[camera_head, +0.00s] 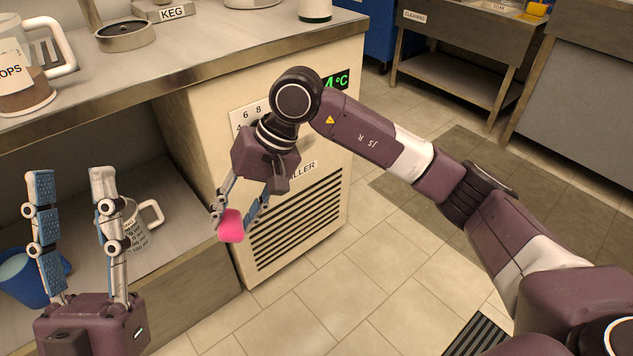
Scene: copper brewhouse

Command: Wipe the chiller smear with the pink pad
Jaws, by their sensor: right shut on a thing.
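The chiller (335,215) is a cream cabinet under the counter, with a partly covered label, a dark slatted grille and a green temperature display (341,80). My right gripper (232,222) is shut on the pink pad (231,227), holding it low by the chiller's left front edge. I cannot tell whether the pad touches the chiller. My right arm crosses the upper front, and I cannot clearly make out the smear; part of that face is hidden. My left gripper (71,172) is open and empty, fingers up, in front of the open shelf at left.
A white measuring jug (135,230) and a blue cup (22,278) stand on the low shelf (185,215) by my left gripper. The counter (215,48) above holds a jar (22,75) and a round metal dish (125,35). Tiled floor (375,260) lies open right of the chiller.

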